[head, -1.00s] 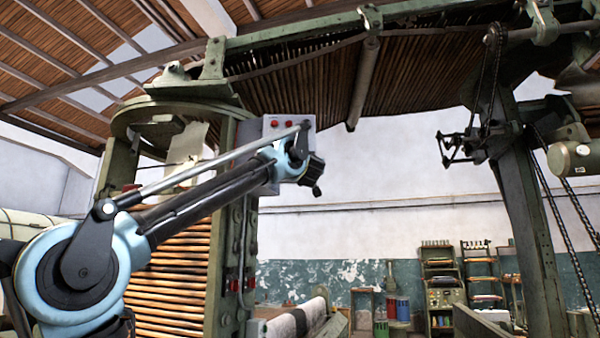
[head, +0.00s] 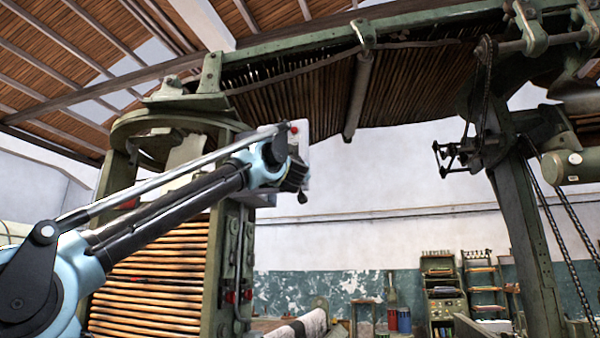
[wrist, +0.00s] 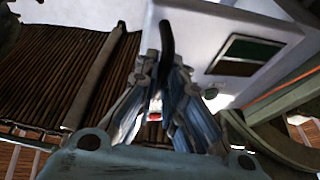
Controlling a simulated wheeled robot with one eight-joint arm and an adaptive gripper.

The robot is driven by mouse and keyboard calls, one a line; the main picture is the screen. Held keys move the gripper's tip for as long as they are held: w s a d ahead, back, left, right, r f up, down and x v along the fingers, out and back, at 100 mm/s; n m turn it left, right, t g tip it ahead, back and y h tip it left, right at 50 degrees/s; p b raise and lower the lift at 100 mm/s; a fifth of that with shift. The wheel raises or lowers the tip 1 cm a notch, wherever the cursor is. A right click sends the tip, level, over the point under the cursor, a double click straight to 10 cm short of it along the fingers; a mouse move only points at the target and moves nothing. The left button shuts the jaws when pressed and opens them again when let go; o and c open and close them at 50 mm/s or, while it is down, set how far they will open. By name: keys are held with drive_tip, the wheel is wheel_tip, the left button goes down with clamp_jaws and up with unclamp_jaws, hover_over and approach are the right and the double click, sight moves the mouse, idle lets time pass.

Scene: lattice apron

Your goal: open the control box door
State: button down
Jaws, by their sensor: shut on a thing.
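The control box (head: 304,141) is a pale grey-white box on the green machine post, with a red button showing; my arm covers much of it in the head view. In the wrist view its pale panel (wrist: 212,42) carries a dark green and brown rectangle and a small round knob. A black curved handle (wrist: 167,42) stands at the panel's left side. My gripper (wrist: 166,78) is shut on this handle. In the head view my gripper (head: 296,180) is dark and in front of the box, its fingertips not clear. I cannot tell how far the door stands open.
The green machine post (head: 232,260) stands below and left of the box, beside a stack of wooden slats (head: 150,285). A green overhead beam (head: 290,52) runs above. Shelves (head: 440,290) stand far back. The space right of the box looks clear.

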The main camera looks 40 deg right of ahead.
drive_tip(key=shift+w+a+r, duration=0.1)
drive_tip(key=shift+a+r, duration=0.05)
drive_tip(key=c, duration=2.1)
unclamp_jaws()
drive_tip(key=o, duration=0.4)
drive_tip(key=shift+w+a, duration=0.15)
drive_tip(key=shift+w, duration=0.15)
drive_tip(key=shift+f, duration=0.2)
drive_tip(key=shift+v, duration=5.75)
